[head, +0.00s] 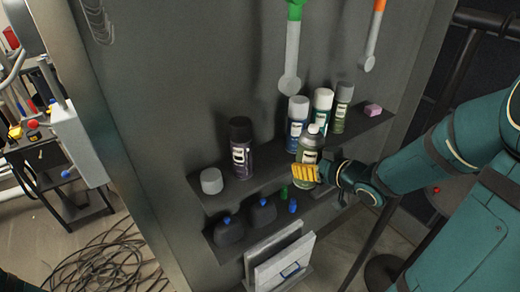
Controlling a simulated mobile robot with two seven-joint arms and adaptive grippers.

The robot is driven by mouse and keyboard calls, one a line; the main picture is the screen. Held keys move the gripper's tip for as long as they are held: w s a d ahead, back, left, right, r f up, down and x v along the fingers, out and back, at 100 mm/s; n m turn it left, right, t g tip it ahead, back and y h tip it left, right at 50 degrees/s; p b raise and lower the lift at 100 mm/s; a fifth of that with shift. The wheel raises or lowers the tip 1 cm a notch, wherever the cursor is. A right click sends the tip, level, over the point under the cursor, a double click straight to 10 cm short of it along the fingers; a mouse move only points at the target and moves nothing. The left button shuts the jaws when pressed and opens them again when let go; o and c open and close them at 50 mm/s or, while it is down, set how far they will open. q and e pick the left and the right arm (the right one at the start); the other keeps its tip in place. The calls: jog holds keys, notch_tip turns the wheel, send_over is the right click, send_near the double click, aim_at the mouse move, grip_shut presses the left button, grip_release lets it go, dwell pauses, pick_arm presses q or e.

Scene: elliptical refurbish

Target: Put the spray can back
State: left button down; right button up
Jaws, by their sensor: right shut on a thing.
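My right gripper (305,178) has yellow fingers and is shut around a spray can (309,148) with a greenish-grey label and no cap on its top. The can is roughly upright, in front of the upper shelf (268,180). The fingers cover its lower part, and I cannot tell whether its base touches the shelf. On that shelf stand a black-capped can (241,150), two white-capped cans (298,118) (322,108) and a grey-capped can (342,108). A loose grey cap (211,181) sits at the shelf's left end. My left gripper is not in view.
A pink block (373,110) lies at the upper shelf's right end. The lower shelf holds dark bottles (262,212) with blue caps and small green and blue items. Framed panels (281,262) stand below. Green and orange-handled tools hang above. Cables (100,262) lie on the floor at left.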

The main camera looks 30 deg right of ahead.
jog(key=shift+s+d+r, duration=0.15)
jog(key=shift+d+r, duration=0.15)
jog(key=shift+r, duration=0.05)
jog(key=shift+w, duration=0.3)
jog(key=w+a, duration=0.2)
jog(key=w, duration=1.7)
jog(key=shift+s+d+f, duration=0.1)
jog(key=shift+d+f, duration=0.05)
jog(key=shift+f, duration=1.4)
jog(key=shift+s+d+f, duration=0.1)
jog(key=shift+f, duration=1.4)
jog(key=shift+w+f, duration=0.3)
jog(key=shift+f, duration=0.15)
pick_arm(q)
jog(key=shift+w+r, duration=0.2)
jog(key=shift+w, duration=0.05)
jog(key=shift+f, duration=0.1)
